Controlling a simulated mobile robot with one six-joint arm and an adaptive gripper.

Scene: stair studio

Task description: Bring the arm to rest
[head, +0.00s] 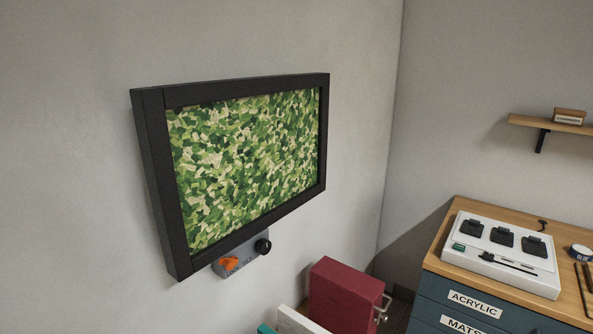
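My arm and my gripper are not visible in the head view. The head view looks at a wall corner with a framed green camouflage-like picture (250,160) in a thick dark frame. A small grey box (243,256) with an orange knob and a black knob sits on the wall just under the frame. Its printed words are too small to read surely.
A wooden-topped cabinet (445,262) with drawers labelled ACRYLIC and MATS stands at right. A white device (499,274) with black parts lies on it. A red box (343,290) stands below the picture. A shelf (550,124) juts from the right wall.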

